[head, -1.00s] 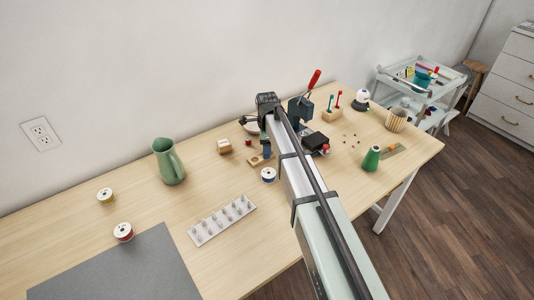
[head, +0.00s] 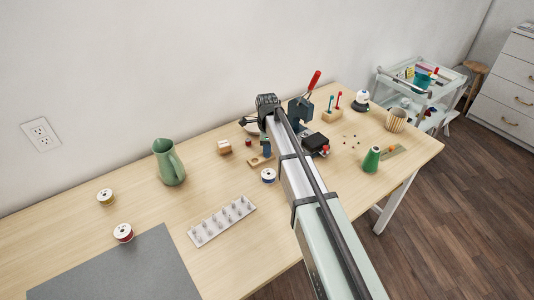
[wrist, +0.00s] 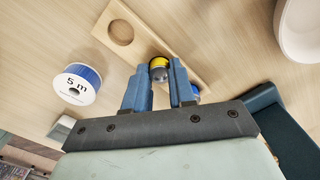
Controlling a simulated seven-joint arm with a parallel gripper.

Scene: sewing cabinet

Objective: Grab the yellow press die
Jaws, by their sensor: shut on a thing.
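The yellow press die (wrist: 158,66) shows in the wrist view as a small round piece with a yellow band and a grey end. It sits between the tips of my blue gripper fingers (wrist: 158,80), and my gripper is shut on it. A pale wooden board (wrist: 150,40) with a round recess lies beyond the fingertips. A small blue piece (wrist: 195,92) is partly hidden behind the right finger. In the head view my gripper (head: 267,147) is over the wooden board (head: 255,162), and the die cannot be made out there. I cannot tell whether the die is clear of the board.
A blue-and-white "5 m" spool (wrist: 76,84) lies left of my gripper. A white dish (wrist: 300,30) is at the upper right of the wrist view. In the head view the dark press with its red handle (head: 314,80) stands close right. Free tabletop lies toward the green pitcher (head: 168,162).

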